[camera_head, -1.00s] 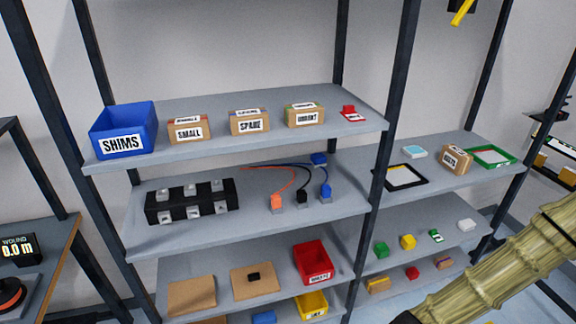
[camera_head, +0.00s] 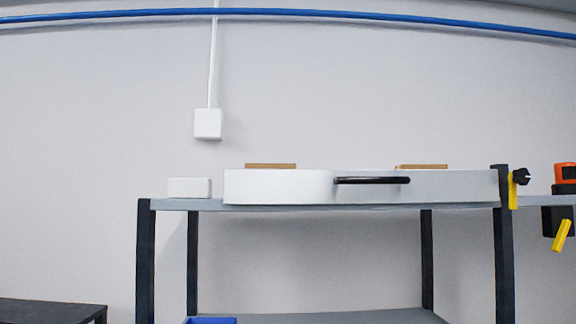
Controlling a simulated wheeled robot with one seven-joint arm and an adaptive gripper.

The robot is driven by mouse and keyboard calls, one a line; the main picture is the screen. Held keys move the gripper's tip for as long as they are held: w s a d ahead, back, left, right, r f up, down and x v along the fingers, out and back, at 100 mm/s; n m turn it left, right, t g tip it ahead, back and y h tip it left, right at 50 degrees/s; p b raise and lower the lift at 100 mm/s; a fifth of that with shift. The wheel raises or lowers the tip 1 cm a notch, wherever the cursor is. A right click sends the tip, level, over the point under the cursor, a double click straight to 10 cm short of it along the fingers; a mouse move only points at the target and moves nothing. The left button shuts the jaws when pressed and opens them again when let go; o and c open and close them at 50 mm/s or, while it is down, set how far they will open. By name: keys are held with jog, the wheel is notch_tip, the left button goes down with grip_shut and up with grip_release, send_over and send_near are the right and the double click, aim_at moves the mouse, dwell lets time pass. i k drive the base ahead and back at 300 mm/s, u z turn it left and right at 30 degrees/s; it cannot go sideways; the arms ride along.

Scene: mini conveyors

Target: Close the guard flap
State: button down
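I cannot make out a guard flap for certain in the head view. A long white, low unit (camera_head: 279,187) lies on the top shelf of a rack, seen nearly edge-on. A black bar handle (camera_head: 371,180) runs across its front; I cannot tell whether this belongs to a flap. My gripper is not in view.
The rack's grey top shelf (camera_head: 180,204) stands on dark posts (camera_head: 146,260). A small white box (camera_head: 189,188) sits at its left end. Yellow and orange items hang or stand at the far right, including an orange-black device (camera_head: 565,178). A dark table (camera_head: 50,310) is lower left.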

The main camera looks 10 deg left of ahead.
aim_at(240, 186)
jog(key=u, duration=0.45)
jog(key=k, duration=0.85)
